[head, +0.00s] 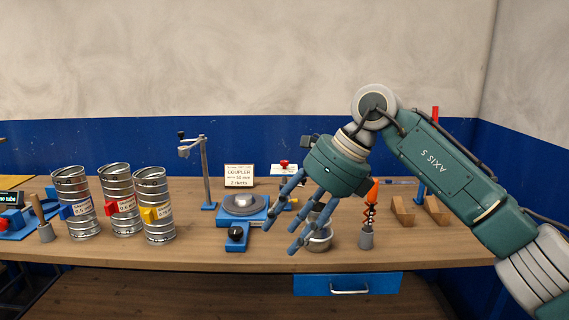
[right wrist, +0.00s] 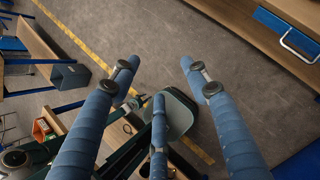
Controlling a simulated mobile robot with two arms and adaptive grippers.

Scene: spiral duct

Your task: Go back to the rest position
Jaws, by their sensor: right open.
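My right gripper (head: 288,217) reaches in from the right in the head view, with its blue fingers spread and pointing down to the left. It is in front of the workbench (head: 130,252), and nothing is between its fingers. In the right wrist view its fingers (right wrist: 160,85) are apart and empty, with the floor (right wrist: 205,50) beyond them. My left gripper is not in view.
Several spiral duct pieces (head: 118,200) stand on the left of the bench. A blue fixture (head: 243,208) with a sign (head: 239,176) stands mid-bench. A metal cup (head: 319,238), partly hidden by my fingers, and an orange-tipped tool (head: 370,195) are close to my right gripper. Wooden blocks (head: 402,210) are farther right.

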